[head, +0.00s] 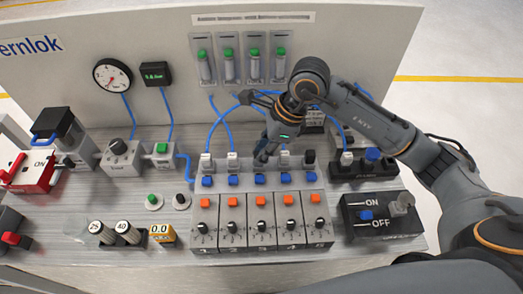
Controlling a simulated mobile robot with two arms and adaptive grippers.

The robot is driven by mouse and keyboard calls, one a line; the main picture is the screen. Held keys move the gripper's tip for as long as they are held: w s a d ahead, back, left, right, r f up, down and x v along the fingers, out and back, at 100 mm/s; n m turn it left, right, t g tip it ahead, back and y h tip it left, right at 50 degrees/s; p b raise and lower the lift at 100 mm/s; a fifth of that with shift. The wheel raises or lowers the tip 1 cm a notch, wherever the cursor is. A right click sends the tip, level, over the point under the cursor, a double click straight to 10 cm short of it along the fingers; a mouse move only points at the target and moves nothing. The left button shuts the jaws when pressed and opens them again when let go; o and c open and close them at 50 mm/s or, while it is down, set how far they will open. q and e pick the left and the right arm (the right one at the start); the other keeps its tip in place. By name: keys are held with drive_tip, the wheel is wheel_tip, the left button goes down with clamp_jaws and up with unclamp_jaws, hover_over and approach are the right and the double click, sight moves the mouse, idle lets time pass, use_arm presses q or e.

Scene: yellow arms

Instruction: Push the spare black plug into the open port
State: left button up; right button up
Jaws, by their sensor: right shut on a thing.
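The valve manifold (220,181) runs across the middle of the bench, with a row of ports along its back edge. White fittings (206,160) sit in several ports, and a black plug (309,157) stands in the rightmost one. My right gripper (264,150) reaches down over the middle port and is shut on a small dark piece, which looks like the spare black plug (261,158). The fingers and hand hide most of it and the port under it. I cannot tell whether it is above the port or in it. My left gripper is not in view.
Blue tubes (221,122) loop up behind the hand. Valve blocks with orange buttons (261,199) stand in front of the manifold. A black connector block (362,168) and an ON/OFF switch box (381,216) are to the right. Bare bench (75,205) shows at front left.

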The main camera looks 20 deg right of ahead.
drive_tip(key=shift+f, duration=0.1)
drive_tip(key=o, duration=0.9)
wheel_tip(320, 180, up, 9)
drive_tip(key=p, duration=0.4)
